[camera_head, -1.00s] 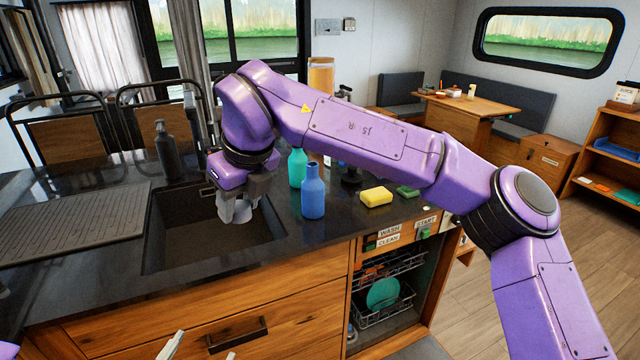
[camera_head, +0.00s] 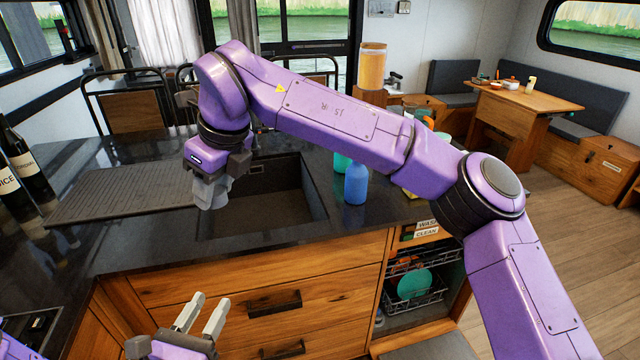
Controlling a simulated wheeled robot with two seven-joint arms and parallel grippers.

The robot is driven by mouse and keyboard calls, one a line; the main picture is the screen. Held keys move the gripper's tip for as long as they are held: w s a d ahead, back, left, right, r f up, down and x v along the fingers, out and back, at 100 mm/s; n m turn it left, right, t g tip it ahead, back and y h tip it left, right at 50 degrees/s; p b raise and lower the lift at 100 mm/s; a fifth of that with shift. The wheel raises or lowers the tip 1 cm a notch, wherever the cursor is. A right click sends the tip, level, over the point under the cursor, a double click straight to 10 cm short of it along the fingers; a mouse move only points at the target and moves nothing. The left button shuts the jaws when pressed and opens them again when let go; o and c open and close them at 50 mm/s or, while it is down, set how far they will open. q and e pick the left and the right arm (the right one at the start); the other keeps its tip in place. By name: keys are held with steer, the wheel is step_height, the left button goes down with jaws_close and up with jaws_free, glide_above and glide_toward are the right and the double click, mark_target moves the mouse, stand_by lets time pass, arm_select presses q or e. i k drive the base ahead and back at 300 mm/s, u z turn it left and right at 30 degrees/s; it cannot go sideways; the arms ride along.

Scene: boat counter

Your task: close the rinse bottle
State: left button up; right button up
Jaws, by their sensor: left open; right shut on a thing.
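A blue bottle (camera_head: 356,184) stands upright on the dark counter, right of the sink. A teal bottle (camera_head: 342,163) stands just behind it. Their tops are hidden behind my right arm, and I cannot tell which is the rinse bottle. My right gripper (camera_head: 211,195) points down above the left side of the sink, left of both bottles. It is shut on a small pale grey thing, which I cannot tell apart clearly from the fingers. My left gripper (camera_head: 204,312) is low in front of the wooden drawers, open and empty.
The sink (camera_head: 265,205) is sunk into the counter, with a ribbed drainboard (camera_head: 120,196) to its left. Dark labelled bottles (camera_head: 28,165) stand at the far left. A dish rack with a teal plate (camera_head: 414,284) sits in the open washer below.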

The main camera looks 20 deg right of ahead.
mark_target(357, 175)
steer(key=u, duration=0.3)
steer(key=i, duration=1.3)
steer(key=z, duration=1.95)
